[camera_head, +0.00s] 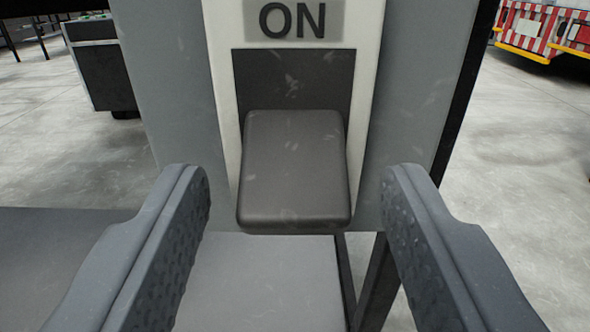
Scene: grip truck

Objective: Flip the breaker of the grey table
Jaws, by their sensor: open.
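The breaker lever (294,168) is a dark grey block in front of a dark slot (294,76) on a white plate. The plate carries an "ON" label (293,19) above the slot. The lever sits below the label and covers the lower part of the slot. The plate is on a grey upright panel (180,90). The grey table's top (258,275) shows below the lever. My gripper (295,200) is open and empty, with one finger to the left of the lever and the other to the right, both apart from it in the picture. The lower plate is hidden behind the lever.
A dark grey surface (60,255) lies at lower left. A dark cabinet (100,70) stands at upper left. A red and white striped thing with yellow edges (535,30) is at upper right. Pale floor (520,150) is clear on the right.

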